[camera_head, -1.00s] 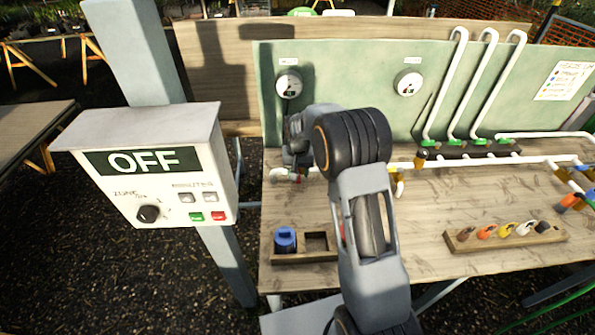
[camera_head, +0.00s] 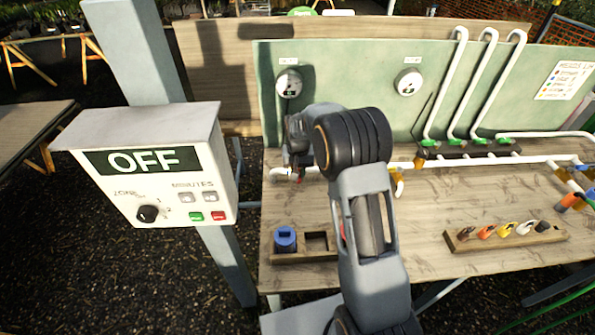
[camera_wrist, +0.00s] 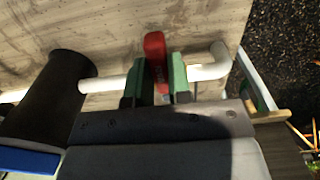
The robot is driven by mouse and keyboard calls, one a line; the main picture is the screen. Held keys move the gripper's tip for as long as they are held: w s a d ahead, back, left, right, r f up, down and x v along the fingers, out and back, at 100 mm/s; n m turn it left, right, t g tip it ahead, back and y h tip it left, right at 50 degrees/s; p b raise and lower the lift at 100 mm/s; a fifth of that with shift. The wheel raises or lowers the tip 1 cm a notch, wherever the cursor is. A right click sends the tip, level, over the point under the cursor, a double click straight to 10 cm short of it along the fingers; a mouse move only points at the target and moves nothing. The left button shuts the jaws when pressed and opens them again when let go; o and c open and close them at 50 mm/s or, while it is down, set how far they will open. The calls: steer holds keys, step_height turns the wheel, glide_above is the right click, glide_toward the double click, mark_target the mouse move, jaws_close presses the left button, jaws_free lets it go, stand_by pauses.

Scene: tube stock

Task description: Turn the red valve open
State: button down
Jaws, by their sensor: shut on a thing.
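The red valve (camera_wrist: 155,50) shows in the wrist view as a red lever on a white pipe (camera_wrist: 208,72). The lever lies roughly crosswise to the pipe there. My gripper (camera_wrist: 162,78) has its green-padded fingers closed on either side of the lever, and they hide its lower part. In the head view only a small red bit of the valve (camera_head: 299,179) shows at the left end of the bench, below my wrist. My arm hides most of the gripper there.
The white pipe runs along the wooden bench (camera_head: 440,200) before a green panel (camera_head: 340,80) with two gauges. A control box (camera_head: 150,165) reading OFF stands at the left. A blue-topped item (camera_head: 285,238) sits in a wooden holder, and a rack (camera_head: 505,237) holds several coloured tags.

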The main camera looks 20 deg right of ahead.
steer(key=shift+d, duration=0.1)
steer(key=shift+w+d+n+b, duration=0.35)
steer(key=shift+w+d+n, duration=0.65)
steer(key=shift+n, duration=1.95)
steer(key=shift+w+d+n+b, duration=0.55)
steer(key=shift+d+n, duration=0.8)
steer(key=shift+n, duration=1.65)
steer(key=shift+w+d+n+b, duration=0.2)
steer(key=shift+w+d+n, duration=0.85)
steer(key=shift+n, duration=1.9)
steer(key=shift+d+r, duration=0.1)
steer(key=shift+d, duration=0.05)
steer(key=c, duration=1)
jaws_free()
steer(key=shift+s, duration=0.1)
steer(key=shift+c, duration=0.2)
step_height(320, 180, up, 14)
steer(key=shift+b, duration=0.45)
